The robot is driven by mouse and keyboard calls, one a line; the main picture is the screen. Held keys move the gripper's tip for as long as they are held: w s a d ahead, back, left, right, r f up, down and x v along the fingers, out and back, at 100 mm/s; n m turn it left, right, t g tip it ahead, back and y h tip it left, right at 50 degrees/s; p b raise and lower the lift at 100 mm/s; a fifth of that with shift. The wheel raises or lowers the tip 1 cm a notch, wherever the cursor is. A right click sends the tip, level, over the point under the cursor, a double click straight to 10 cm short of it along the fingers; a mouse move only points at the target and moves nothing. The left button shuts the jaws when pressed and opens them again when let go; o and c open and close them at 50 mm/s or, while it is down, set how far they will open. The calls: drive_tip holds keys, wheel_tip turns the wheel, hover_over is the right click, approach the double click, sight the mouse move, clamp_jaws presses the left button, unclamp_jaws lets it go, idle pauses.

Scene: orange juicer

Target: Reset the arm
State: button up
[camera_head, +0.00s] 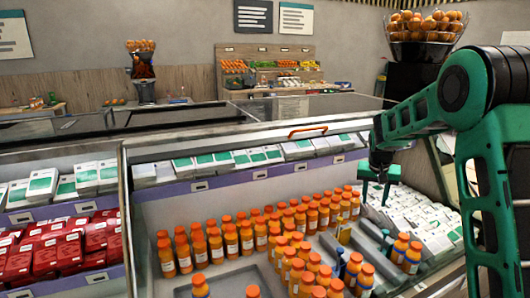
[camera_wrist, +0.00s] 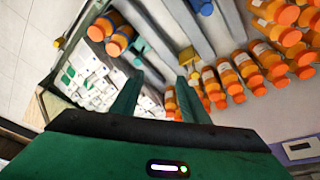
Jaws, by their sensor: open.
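My green arm (camera_head: 440,105) reaches in from the right over the display case in the head view. My gripper (camera_head: 375,196) points down over the right part of the case, above the bottles and white boxes. In the wrist view my gripper (camera_wrist: 158,98) has its two green fingers apart, with nothing between them. Orange juice bottles (camera_head: 231,240) stand in rows in the case below and to the left of it. They also show in the wrist view (camera_wrist: 250,72), at the upper right.
White boxes (camera_head: 420,210) fill the right side of the case, and red boxes (camera_head: 60,245) the left compartment. Grey dividers (camera_head: 375,235) run beside the bottles. A juicer (camera_head: 425,30) with oranges stands at the upper right. The case's front left floor has free room.

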drive_tip(key=s+d+r+g, duration=0.1)
drive_tip(key=s+d+r, duration=0.1)
drive_tip(key=s, duration=1)
drive_tip(key=s+d+r+m+g+y, duration=0.1)
drive_tip(key=s+r, duration=0.2)
drive_tip(key=s, duration=0.9)
drive_tip(key=s+d+r, duration=0.2)
drive_tip(key=s, duration=1)
drive_tip(key=s+a+f, duration=0.1)
drive_tip(key=s, duration=0.5)
drive_tip(key=s+a+f+g+y, duration=0.1)
drive_tip(key=s+a, duration=0.1)
drive_tip(key=s, duration=0.5)
drive_tip(key=shift+s+a+f, duration=0.3)
drive_tip(key=shift+w+f, duration=0.25)
drive_tip(key=shift+w, duration=0.4)
